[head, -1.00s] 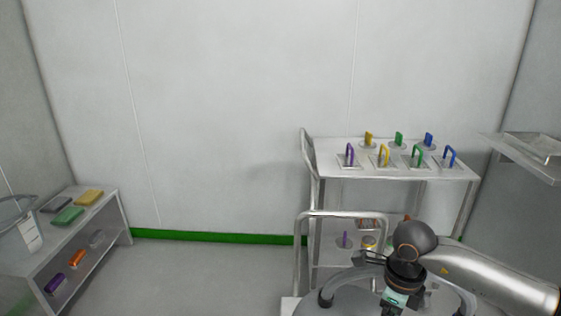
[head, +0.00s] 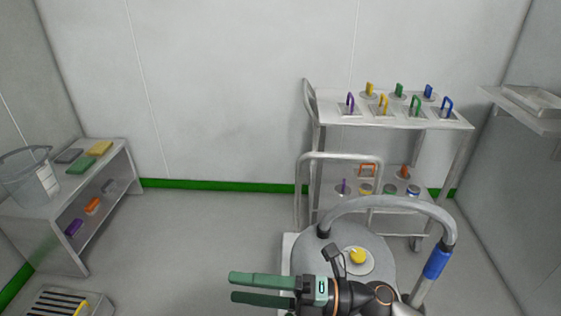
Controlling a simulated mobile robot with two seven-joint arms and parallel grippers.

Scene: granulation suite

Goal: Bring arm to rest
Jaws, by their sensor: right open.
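My right gripper (head: 236,288) shows at the bottom middle. Its two green fingers point left and stand apart, with nothing between them. It is in front of a round grey lid or drum top (head: 385,262) that has a yellow knob (head: 357,256) on a pale disc. My right arm comes in from the bottom edge. My left gripper is not in view.
A steel cart (head: 392,119) holds several coloured handled plates, with more items on its lower shelf. A bench (head: 118,158) with a clear bucket (head: 28,178) stands left.

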